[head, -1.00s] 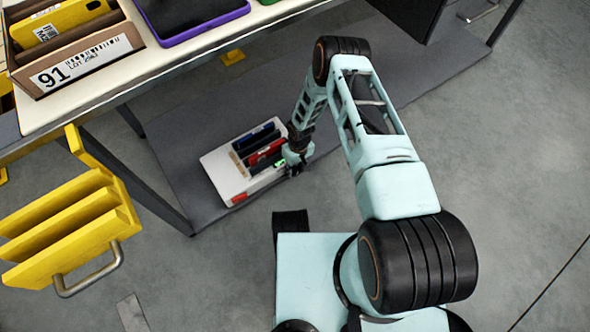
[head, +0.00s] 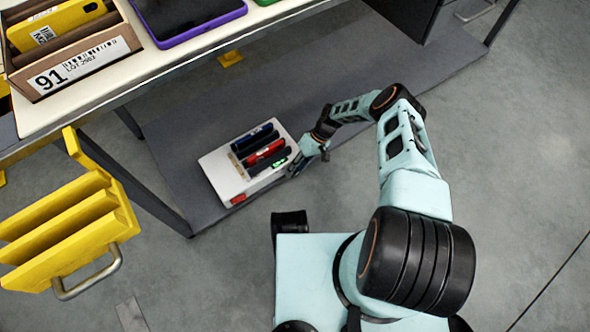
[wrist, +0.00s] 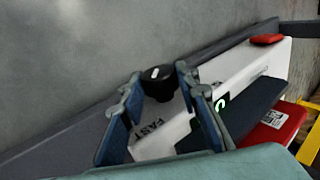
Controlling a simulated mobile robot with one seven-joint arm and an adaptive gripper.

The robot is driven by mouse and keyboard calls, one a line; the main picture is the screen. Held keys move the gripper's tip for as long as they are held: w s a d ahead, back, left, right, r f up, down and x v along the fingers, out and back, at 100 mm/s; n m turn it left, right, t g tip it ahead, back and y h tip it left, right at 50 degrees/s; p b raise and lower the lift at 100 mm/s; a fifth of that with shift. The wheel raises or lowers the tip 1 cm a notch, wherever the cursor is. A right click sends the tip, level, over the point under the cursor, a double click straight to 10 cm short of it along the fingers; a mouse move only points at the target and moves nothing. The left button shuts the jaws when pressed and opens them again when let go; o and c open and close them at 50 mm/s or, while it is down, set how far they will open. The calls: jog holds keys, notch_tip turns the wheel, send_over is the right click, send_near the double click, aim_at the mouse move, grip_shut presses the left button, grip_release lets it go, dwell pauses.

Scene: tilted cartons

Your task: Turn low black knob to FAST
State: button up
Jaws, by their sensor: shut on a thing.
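The black knob (wrist: 158,84) sits low on the end face of a white charger-like box (head: 222,172), with a short white mark on its face. The word FAST (wrist: 152,128) is printed on the white face close to the knob, on the side nearer my wrist camera. My gripper (wrist: 157,80) has one blue-lined finger on each side of the knob and is shut on it. In the head view my gripper (head: 297,170) is at the right end of the box, and the knob is hidden there.
The box holds dark blue, red (head: 264,152) and black slabs in slots, with a green light (wrist: 220,105) and a red button (head: 238,199). It stands on a grey mat below a bench (head: 170,65). A yellow rack (head: 75,230) is at left. Floor to the right is clear.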

jog(key=shift+g+y, duration=0.3)
jog(key=shift+y, duration=0.2)
dwell(0.3)
jog(key=o, duration=1.2)
jog(key=shift+c, duration=0.2)
jog(key=v, duration=1.2)
